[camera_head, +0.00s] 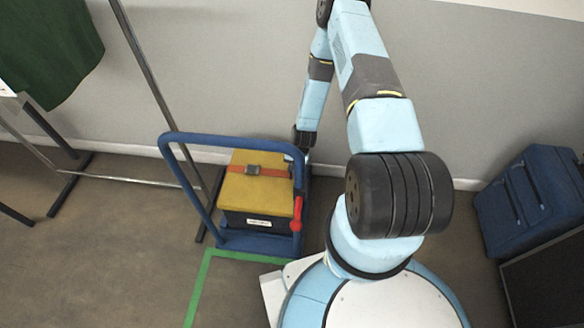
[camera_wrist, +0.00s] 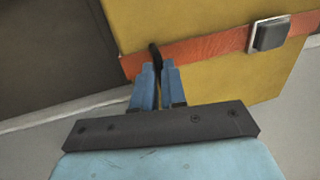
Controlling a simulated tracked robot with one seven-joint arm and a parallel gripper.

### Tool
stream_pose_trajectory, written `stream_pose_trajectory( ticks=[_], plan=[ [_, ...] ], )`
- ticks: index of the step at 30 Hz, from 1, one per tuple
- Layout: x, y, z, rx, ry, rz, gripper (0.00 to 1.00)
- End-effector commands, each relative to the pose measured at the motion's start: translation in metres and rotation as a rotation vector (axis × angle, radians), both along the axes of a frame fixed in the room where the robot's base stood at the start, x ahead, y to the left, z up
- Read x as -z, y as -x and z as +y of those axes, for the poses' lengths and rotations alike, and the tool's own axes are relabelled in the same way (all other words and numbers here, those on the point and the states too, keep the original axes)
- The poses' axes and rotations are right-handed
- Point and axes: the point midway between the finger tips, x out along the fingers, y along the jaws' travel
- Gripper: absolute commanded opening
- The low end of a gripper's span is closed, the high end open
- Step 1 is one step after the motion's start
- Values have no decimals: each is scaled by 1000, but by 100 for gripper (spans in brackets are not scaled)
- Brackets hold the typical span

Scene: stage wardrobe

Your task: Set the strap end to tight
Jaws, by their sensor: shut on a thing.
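An orange-red strap (camera_head: 272,172) runs across the yellow lid of a box (camera_head: 258,194) and through a grey buckle (camera_head: 252,169). In the wrist view the strap (camera_wrist: 205,51) lies flat, with the buckle (camera_wrist: 268,35) to the right of my gripper. My gripper (camera_wrist: 160,70) has its two blue fingers close together at the strap's left part, shut on the dark strap end (camera_wrist: 155,52). The fingers hide part of this end. In the head view my gripper is small and partly hidden at the box's right far edge.
The box stands on a cart with a blue push handle (camera_head: 220,137). A red lever-like part (camera_head: 297,213) is at its right side. A metal clothes rail (camera_head: 145,60) with a green garment (camera_head: 45,45) is left. A blue case (camera_head: 530,200) stands right. Green tape (camera_head: 198,285) marks the floor.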

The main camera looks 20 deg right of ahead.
Motion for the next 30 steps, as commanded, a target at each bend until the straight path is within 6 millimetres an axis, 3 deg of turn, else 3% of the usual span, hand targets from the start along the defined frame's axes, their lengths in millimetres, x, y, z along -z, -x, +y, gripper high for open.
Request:
stream_pose_trajectory(
  ticks=[2,3,10,20,30],
  plan=[
    [1,-1,-2,3,2,0,0],
    [1,-1,-2,3,3,-1,14],
    [0,-1,-1,1,2,-2,36],
    [-3,-1,0,0,1,-3,37],
    [-47,2,-8,0,2,-4,37]
  ],
)
